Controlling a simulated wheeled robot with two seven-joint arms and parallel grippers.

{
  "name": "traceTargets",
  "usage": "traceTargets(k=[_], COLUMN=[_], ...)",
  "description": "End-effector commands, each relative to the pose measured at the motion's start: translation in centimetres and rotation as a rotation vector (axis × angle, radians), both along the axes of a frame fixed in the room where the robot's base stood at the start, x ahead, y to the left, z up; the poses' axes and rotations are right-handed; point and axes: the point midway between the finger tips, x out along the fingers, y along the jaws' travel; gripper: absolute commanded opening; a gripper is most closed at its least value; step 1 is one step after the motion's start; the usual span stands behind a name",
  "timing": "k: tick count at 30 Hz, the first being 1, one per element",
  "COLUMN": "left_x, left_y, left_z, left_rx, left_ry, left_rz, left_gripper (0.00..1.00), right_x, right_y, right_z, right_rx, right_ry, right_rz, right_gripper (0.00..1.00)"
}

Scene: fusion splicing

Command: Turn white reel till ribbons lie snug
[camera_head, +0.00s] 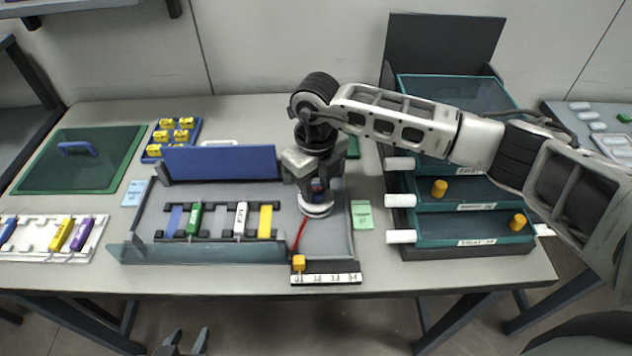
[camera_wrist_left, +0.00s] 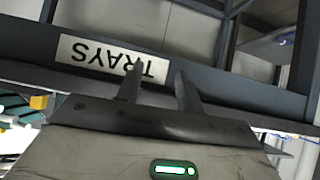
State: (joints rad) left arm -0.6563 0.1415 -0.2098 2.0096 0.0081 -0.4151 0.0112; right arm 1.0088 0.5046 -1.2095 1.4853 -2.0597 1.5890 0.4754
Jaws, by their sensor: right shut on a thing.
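The white reel (camera_head: 317,210) stands at the right end of the grey tray (camera_head: 335,237), and its rim shows below my right gripper (camera_head: 317,190). My right gripper points straight down and is shut on the top of the reel, which it largely hides. One red ribbon (camera_head: 300,233) runs from the reel's near left side toward a yellow block (camera_head: 299,262). Whether other ribbons lie on the reel is hidden. My left gripper (camera_head: 186,338) is open and empty at the bottom of the head view, off the table's front; its spread fingers (camera_wrist_left: 158,85) show in the left wrist view.
Several coloured pieces (camera_head: 218,220) sit in holders left of the reel, behind a clear front flap (camera_head: 200,253). A blue panel (camera_head: 222,163) stands behind them. A drawer rack (camera_head: 460,215) with white handles is at right. A TRAYS label (camera_wrist_left: 112,58) faces my left wrist.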

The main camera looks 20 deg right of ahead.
Motion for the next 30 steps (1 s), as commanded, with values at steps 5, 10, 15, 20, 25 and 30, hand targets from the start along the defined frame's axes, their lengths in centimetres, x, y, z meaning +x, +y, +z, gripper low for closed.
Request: traceTargets(k=[5, 10, 15, 20, 25, 30], left_x=[-0.2, -0.1, 0.0, 0.0, -0.1, 0.0], left_y=[-0.1, -0.4, -0.4, -0.4, -0.4, -0.4], left_z=[-2.0, -1.3, -0.9, -0.9, -1.1, -1.3], left_rx=[-0.006, -0.014, -0.012, -0.009, -0.007, -0.006], left_ry=[0.006, -0.003, -0.009, -0.010, -0.007, -0.005], left_rz=[-0.001, -0.007, -0.011, -0.013, -0.015, -0.015], left_gripper=[0.37, 0.37, 0.37, 0.37, 0.37, 0.37], right_x=[0.1, 0.0, 0.0, 0.0, 0.0, 0.0], right_y=[0.0, 0.0, 0.0, 0.0, 0.0, 0.0], right_z=[-0.4, 0.0, 0.1, 0.1, 0.1, 0.4], right_rx=[0.000, 0.000, 0.000, 0.000, 0.000, 0.001], right_ry=[-0.004, -0.001, 0.000, -0.001, 0.000, -0.002], right_rz=[0.162, 0.254, 0.254, 0.253, 0.252, 0.252], right_gripper=[0.09, 0.09, 0.09, 0.54, 0.54, 0.54])
